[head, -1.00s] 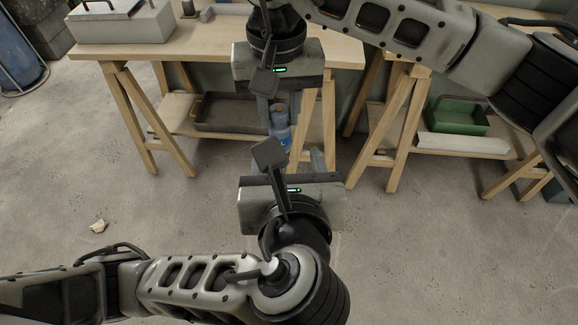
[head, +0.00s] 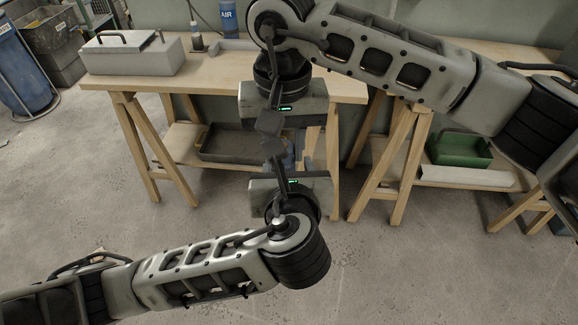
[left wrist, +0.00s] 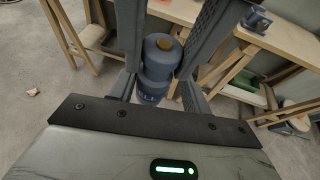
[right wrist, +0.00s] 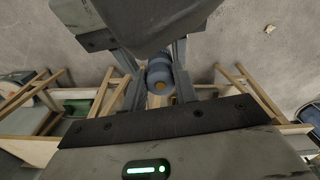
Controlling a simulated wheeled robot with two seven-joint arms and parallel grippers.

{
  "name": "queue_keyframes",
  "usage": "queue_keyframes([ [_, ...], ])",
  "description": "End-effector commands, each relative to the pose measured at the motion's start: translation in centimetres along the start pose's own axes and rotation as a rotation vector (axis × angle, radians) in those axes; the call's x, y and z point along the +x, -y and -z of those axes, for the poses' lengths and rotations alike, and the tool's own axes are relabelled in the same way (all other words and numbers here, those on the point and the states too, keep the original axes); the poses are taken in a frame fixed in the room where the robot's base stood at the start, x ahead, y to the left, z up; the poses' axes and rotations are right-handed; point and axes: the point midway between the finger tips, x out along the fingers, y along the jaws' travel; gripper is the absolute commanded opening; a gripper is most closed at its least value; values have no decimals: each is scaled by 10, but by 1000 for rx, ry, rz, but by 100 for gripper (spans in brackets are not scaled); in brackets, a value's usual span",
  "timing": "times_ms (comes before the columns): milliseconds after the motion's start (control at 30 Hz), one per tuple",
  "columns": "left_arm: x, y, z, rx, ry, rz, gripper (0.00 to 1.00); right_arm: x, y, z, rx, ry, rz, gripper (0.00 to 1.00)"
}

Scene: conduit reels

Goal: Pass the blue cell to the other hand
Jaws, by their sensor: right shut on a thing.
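The blue cell (left wrist: 160,58), a blue cylinder with a gold end, is between my two facing grippers. It also shows in the right wrist view (right wrist: 159,68) between the right fingers. In the head view it is mostly hidden by the grippers. My right gripper (right wrist: 158,62), coming from above in the head view (head: 284,135), is shut on the cell. My left gripper (left wrist: 158,75), below it in the head view (head: 288,165), faces it closely. Its fingers stand either side of the cell and look open, though the exact gap is hard to judge.
A wooden workbench (head: 220,85) stands behind, with a grey case (head: 130,55) and a blue AIR can (head: 228,20). On lower shelves are a dark tray (head: 225,143) and a green bin (head: 462,150). The floor in front is clear.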

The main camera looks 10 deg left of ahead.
Motion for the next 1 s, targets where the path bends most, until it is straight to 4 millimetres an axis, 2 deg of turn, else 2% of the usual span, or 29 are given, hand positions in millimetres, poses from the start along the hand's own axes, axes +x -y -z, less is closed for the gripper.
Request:
queue_keyframes([
  [33,0,0,0,0,0,0,33,0,0,0,0,0,1,12],
  [100,0,0,0,0,1,2,13,0,1,0,-1,-1,2,13],
  [133,0,1,0,0,1,3,8,0,1,0,-1,-1,2,13],
  [200,-1,1,0,0,1,4,8,0,1,0,-2,-1,4,13],
  [233,-1,1,-1,-1,2,5,8,0,1,0,-2,-1,4,37],
  [267,-1,1,-1,-1,2,5,8,0,1,0,-2,-1,4,46],
  [300,-1,1,-1,-1,2,5,4,0,1,0,-2,-1,3,54],
  [667,0,0,0,0,1,1,4,-6,0,0,0,-2,1,54],
  [767,0,0,0,0,1,1,4,-19,0,1,0,-4,2,54],
  [1000,0,0,0,0,1,0,4,-70,1,1,-1,-5,2,54],
])
